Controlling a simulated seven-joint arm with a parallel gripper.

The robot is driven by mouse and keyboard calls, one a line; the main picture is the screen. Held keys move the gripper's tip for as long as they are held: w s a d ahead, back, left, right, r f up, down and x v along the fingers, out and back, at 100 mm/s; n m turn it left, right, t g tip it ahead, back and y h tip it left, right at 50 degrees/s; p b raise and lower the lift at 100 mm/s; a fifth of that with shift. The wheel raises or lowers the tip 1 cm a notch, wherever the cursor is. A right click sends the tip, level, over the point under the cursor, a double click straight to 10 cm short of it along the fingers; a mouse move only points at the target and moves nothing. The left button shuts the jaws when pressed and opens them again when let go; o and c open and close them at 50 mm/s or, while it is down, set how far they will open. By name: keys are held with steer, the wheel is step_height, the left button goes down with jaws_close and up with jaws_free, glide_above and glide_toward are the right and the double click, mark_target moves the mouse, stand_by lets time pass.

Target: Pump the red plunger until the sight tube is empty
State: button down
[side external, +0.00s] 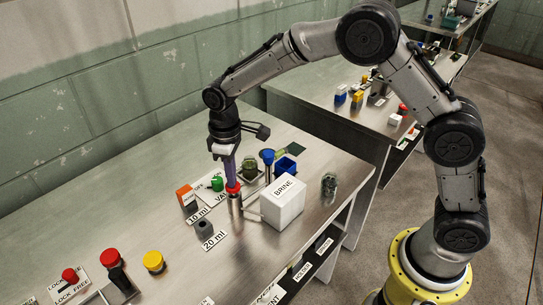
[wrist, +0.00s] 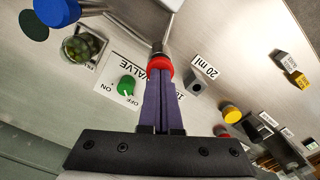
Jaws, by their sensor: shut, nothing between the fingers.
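The red plunger (side external: 233,188) sits on top of a metal pump cylinder (side external: 235,204) next to the white box labelled BRINE (side external: 283,202). My gripper (side external: 231,180) points straight down, its fingers closed together, with the tips at the plunger's top. In the wrist view the shut fingers (wrist: 160,73) meet the red plunger cap (wrist: 160,61); whether they press on it I cannot tell. A blue-topped piece (side external: 267,157) stands behind the BRINE box. I cannot make out a sight tube or its level.
A green valve knob (wrist: 127,86) is on a plate marked ON near the plunger. A jar (side external: 249,168) and a blue open box (side external: 286,165) stand behind. Red (side external: 110,258) and yellow (side external: 153,261) buttons are at lower left.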

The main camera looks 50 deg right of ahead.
steer(key=shift+r, duration=1.4)
steer(key=shift+r, duration=2.55)
